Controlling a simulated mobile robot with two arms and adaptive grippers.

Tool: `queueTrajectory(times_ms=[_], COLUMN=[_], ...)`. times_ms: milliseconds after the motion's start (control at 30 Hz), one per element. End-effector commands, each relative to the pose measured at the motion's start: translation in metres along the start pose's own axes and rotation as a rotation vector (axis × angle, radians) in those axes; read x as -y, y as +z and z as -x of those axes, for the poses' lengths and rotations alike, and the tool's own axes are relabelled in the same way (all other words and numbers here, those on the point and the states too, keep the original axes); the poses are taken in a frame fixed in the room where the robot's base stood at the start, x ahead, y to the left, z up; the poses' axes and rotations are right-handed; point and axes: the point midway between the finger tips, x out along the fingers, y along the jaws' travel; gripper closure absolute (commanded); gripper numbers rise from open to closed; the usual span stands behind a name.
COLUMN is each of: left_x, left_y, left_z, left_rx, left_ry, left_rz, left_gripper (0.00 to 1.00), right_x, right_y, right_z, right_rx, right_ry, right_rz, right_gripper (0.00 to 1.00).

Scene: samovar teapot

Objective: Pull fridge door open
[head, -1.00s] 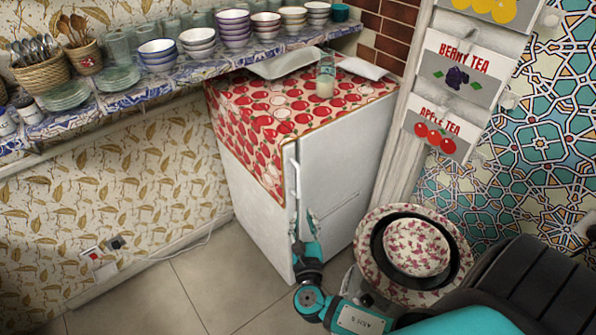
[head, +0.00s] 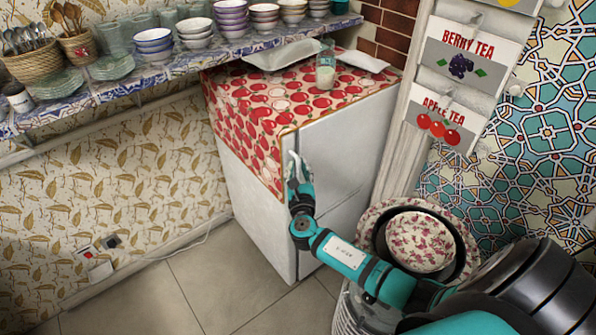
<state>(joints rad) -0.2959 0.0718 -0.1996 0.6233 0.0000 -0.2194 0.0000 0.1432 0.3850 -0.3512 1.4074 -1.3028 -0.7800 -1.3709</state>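The white fridge (head: 255,215) stands against the patterned wall in the middle of the head view, with a red apple-print cloth over its top and side. Its door (head: 342,150) is the face to the right and looks closed. The handle is at the door's left edge, mostly hidden behind my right gripper (head: 296,168). This gripper points up at the handle, close to or touching it. Its fingers are too small and overlapped to tell whether they are open or shut on the handle. My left gripper is not in view.
A glass (head: 325,72) and white trays (head: 281,55) sit on the fridge top. A shelf (head: 190,68) with bowls and baskets runs along the wall. Patterned bowls (head: 419,241) stand beside my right arm. The tiled floor (head: 200,290) in front is clear.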

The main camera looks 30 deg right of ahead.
Motion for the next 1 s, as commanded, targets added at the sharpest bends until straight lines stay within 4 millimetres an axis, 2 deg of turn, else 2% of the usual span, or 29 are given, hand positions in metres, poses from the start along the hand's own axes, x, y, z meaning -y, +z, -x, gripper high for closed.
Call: queueTrajectory(times_ms=[200, 367, 1000], left_x=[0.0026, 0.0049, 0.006], left_y=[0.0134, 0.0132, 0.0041], left_z=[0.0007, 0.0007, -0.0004], left_rx=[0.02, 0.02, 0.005], left_ry=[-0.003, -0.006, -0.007], left_rz=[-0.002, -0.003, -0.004], left_gripper=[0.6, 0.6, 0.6], right_x=[0.0001, 0.0001, -0.0028], right_y=[0.0004, 0.0003, -0.0012], right_z=[-0.0002, -0.0001, 0.0024], right_rx=[0.0, 0.0, -0.001], right_ry=[0.0, 0.0, -0.005], right_rz=[0.001, 0.001, 0.0], right_gripper=[0.8, 1.0, 1.0])
